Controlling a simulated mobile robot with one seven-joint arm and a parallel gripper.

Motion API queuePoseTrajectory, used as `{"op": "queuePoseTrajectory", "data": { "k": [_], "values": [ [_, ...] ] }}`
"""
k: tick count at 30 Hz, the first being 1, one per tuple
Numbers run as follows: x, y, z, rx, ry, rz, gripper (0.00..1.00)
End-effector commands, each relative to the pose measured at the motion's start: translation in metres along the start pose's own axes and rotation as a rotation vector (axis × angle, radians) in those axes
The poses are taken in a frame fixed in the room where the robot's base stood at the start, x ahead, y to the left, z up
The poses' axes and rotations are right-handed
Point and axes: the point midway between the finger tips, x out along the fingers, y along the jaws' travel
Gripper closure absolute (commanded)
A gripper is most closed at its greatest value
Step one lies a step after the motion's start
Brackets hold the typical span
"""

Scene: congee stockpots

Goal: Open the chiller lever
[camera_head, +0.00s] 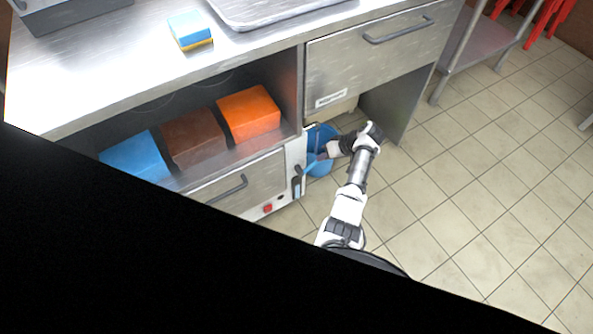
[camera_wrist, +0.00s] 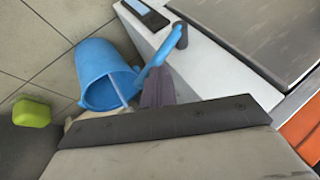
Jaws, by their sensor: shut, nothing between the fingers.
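The chiller (camera_head: 240,184) is a low steel-fronted unit with a dark bar handle, under the counter in the head view. Its blue lever (camera_wrist: 160,58) sticks out from the pale side panel near a dark round pivot in the wrist view. The lever also shows in the head view (camera_head: 311,168), small and partly confused with the blue bucket behind. My gripper (camera_wrist: 158,76) is shut and empty, its dark fingertips right at the lever's lower part. I cannot tell whether they touch. In the head view my gripper (camera_head: 324,153) is beside the chiller's right end.
A blue bucket (camera_wrist: 94,72) stands on the tiled floor just beyond the lever, with a green block (camera_wrist: 31,111) nearby. Blue, brown and orange boxes (camera_head: 249,112) sit on the shelf. A steel drawer (camera_head: 378,58) overhangs my gripper. Open floor (camera_head: 470,180) lies to the right.

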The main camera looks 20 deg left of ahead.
Motion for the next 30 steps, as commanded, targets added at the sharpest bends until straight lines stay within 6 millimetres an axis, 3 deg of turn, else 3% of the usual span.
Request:
{"op": "queuePoseTrajectory", "data": {
  "k": [10, 30],
  "values": [
    [0.011, 0.021, 0.004, -0.001, 0.001, 0.003, 1.00],
    [0.015, 0.029, 0.009, 0.004, -0.001, 0.009, 1.00]
  ]
}}
